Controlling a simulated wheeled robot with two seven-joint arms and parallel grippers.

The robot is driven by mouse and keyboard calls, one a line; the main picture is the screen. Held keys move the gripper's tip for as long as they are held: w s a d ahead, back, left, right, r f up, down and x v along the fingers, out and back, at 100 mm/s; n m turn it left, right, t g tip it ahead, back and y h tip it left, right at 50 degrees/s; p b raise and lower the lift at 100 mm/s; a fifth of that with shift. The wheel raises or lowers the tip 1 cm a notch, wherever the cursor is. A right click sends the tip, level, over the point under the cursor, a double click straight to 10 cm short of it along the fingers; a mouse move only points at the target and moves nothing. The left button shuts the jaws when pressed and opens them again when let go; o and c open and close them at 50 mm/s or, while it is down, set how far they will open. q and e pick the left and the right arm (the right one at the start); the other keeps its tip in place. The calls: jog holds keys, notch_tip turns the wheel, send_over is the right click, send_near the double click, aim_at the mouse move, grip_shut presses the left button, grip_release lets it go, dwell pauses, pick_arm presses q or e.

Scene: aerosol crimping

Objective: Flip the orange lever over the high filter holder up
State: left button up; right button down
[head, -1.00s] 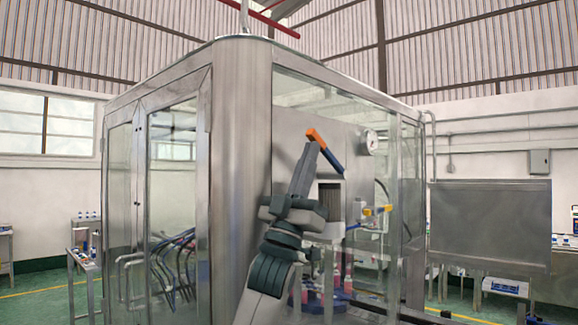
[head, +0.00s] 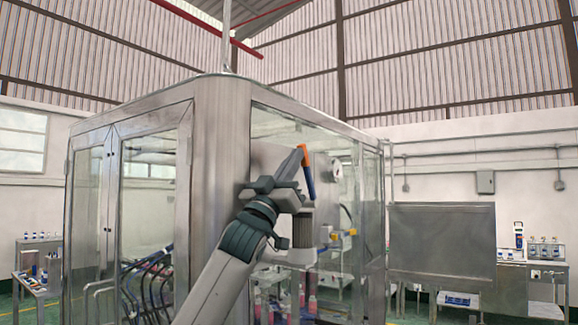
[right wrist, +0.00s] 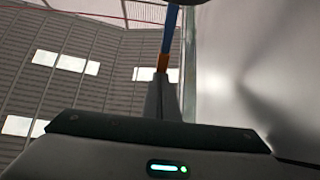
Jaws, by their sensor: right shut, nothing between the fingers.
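The orange lever (head: 304,152) has a short orange part at its upper end and a long blue part (head: 310,181) that slopes steeply down from it. In the right wrist view the shut fingertips (right wrist: 162,80) meet the orange end (right wrist: 163,62) of the blue bar (right wrist: 170,30). A dark grey cylinder (head: 303,229), probably the high filter holder, stands below the lever. My left gripper is not in view.
The steel corner post (head: 220,150) and glazed doors (head: 152,190) of the machine stand left of my arm. A round gauge (head: 336,168) and a yellow part (head: 325,234) are to the right. A steel panel (head: 442,240) stands farther right.

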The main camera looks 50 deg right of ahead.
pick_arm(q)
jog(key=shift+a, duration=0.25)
pick_arm(e)
jog(key=shift+d+f+x, duration=0.1)
jog(key=shift+x, duration=0.8)
jog(key=shift+d+f+x, duration=0.1)
jog(key=shift+x, duration=0.8)
jog(key=shift+g, duration=0.3)
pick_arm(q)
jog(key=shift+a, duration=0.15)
pick_arm(e)
jog(key=shift+f, duration=0.15)
